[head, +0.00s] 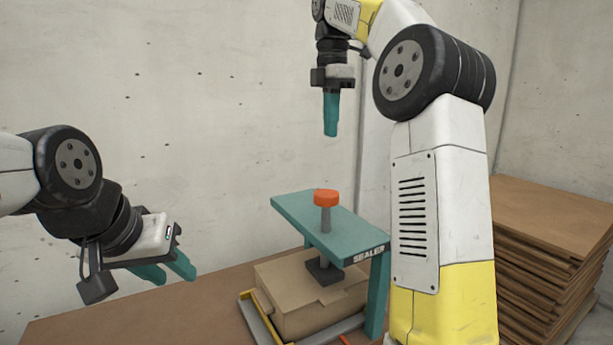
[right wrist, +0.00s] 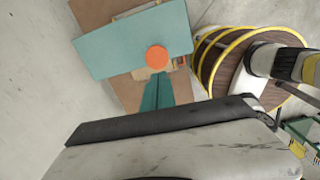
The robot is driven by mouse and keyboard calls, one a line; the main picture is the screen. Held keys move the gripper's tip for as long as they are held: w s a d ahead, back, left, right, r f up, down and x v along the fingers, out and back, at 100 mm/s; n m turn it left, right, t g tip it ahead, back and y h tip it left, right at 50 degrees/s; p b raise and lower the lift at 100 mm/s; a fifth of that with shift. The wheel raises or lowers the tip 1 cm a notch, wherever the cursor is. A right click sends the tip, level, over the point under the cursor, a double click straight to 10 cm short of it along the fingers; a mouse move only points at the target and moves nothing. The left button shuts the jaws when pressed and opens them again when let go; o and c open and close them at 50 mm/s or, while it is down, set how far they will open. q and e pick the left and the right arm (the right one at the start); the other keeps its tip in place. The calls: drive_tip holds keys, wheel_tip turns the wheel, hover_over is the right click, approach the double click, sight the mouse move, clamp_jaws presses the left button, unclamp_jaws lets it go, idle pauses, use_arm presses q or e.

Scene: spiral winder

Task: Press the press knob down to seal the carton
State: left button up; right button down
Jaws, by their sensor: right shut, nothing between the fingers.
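The orange press knob (head: 326,197) tops a grey shaft through the teal sealer bridge (head: 310,222), which is labelled SEALER. A dark press plate (head: 324,270) at the shaft's lower end sits at the top of the brown carton (head: 300,292); whether it touches is unclear. My right gripper (head: 331,131) is shut and empty, pointing down, above the knob and apart from it. In the right wrist view, the knob (right wrist: 157,57) shows just beyond the teal fingertips (right wrist: 157,80). My left gripper (head: 175,272) is at the left, away from the carton, its two fingers apart and empty.
The carton stands within a yellow and grey frame (head: 262,318) on a brown table (head: 170,310). A stack of brown boards (head: 550,245) is at the right. A round yellow-rimmed wooden thing (right wrist: 225,70) shows in the right wrist view. My right arm hides part of the sealer's right side.

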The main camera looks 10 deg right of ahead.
sight(328, 192)
drive_tip(key=shift+w+n, duration=0.4)
drive_tip(key=shift+w, duration=0.3)
wheel_tip(328, 192, down, 14)
idle(0.4)
